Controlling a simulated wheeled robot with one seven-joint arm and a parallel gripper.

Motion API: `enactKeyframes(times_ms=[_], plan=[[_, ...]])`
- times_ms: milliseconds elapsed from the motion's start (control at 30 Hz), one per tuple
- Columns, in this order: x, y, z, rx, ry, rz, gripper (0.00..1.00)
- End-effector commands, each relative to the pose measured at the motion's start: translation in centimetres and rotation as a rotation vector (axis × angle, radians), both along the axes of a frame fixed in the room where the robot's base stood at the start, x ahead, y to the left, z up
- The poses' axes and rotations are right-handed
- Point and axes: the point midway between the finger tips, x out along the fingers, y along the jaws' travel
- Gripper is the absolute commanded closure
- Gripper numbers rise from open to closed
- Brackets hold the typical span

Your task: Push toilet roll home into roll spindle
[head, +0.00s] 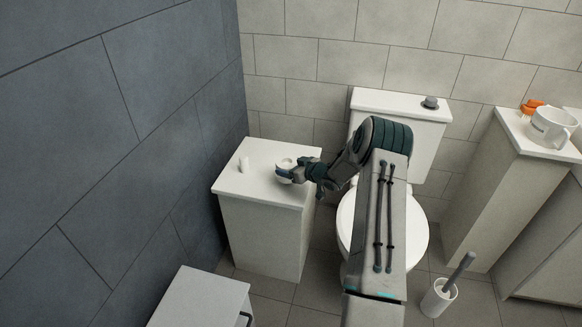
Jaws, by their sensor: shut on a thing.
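The toilet roll (286,162) is a small white round thing above or on the right part of the white cabinet top. My gripper (286,174) is shut on it, reaching in from the right. My gripper hides part of the roll, and I cannot tell whether the roll touches the cabinet top. A small white upright peg (243,164), which looks like the roll spindle, stands on the left part of the same top. The roll is to the right of the peg and apart from it.
The white cabinet (262,235) stands against the dark tiled wall. My arm passes over the toilet (418,222). A toilet brush (440,296) stands on the floor at right. A white box (200,298) stands in front.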

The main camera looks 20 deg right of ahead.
Motion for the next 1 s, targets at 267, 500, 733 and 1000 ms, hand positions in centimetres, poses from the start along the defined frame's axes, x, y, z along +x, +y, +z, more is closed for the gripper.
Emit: enactKeyframes(times_ms=[267,500,733,1000], plan=[[0.0,0.0,-0.8,0.0,0.0,0.0,0.53],[0.0,0.0,-1.4,0.0,0.0,0.0,0.53],[0.0,0.0,-2.0,0.0,-0.001,0.0,0.53],[0.0,0.0,-2.6,0.0,-0.001,0.0,0.53]])
